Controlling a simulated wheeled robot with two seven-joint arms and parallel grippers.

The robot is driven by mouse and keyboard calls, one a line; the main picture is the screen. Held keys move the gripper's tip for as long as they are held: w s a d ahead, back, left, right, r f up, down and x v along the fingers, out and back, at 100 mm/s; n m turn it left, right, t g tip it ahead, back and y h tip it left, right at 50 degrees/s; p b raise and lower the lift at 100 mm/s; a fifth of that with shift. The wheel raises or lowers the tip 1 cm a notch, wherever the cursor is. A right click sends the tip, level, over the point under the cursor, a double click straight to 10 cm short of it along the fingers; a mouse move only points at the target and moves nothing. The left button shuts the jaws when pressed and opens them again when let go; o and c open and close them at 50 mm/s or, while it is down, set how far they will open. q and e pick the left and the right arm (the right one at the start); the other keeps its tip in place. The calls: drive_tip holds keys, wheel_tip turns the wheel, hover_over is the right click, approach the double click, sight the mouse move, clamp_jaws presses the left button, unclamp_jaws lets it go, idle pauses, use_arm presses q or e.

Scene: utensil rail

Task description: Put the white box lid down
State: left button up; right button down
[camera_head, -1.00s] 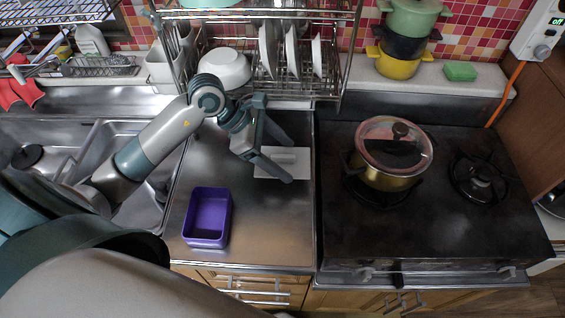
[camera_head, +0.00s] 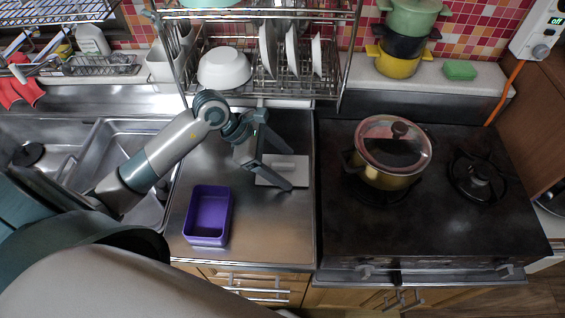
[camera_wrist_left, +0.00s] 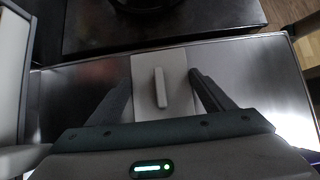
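The white box lid (camera_head: 300,173) is a flat, pale plate with a raised bar handle; it lies level at the far right part of the steel counter. My left gripper (camera_head: 291,170) has its two fingers along opposite edges of the lid, shut on it. In the left wrist view the lid (camera_wrist_left: 178,78) spans the space between the fingertips, with the bar in the middle. The lid is close to the counter; I cannot tell whether it touches it. My right gripper is not in view.
An open, empty purple box (camera_head: 207,216) stands on the steel counter (camera_head: 265,230) nearer me. A gold pot with a glass lid (camera_head: 393,152) is on the stove to the right. A dish rack (camera_head: 300,92) stands behind; a sink (camera_head: 110,140) is left.

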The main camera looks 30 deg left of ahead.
sight(281, 163)
use_arm(q)
drive_tip(key=shift+o, duration=0.4)
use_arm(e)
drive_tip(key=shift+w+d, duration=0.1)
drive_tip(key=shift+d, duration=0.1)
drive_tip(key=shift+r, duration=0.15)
use_arm(q)
drive_tip(key=shift+r+p, duration=0.2)
drive_tip(key=shift+p, duration=0.1)
drive_tip(key=shift+a+r, duration=0.15)
drive_tip(key=shift+a, duration=0.1)
drive_tip(key=b+v, duration=0.2)
drive_tip(key=v, duration=0.3)
drive_tip(key=shift+a, duration=0.1)
drive_tip(key=b+v, duration=0.1)
drive_tip(key=v, duration=0.5)
drive_tip(key=shift+r, duration=0.15)
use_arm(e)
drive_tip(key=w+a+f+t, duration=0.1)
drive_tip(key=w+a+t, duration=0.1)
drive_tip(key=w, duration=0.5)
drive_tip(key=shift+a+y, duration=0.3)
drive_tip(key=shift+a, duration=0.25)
use_arm(q)
drive_tip(key=shift+s, duration=0.1)
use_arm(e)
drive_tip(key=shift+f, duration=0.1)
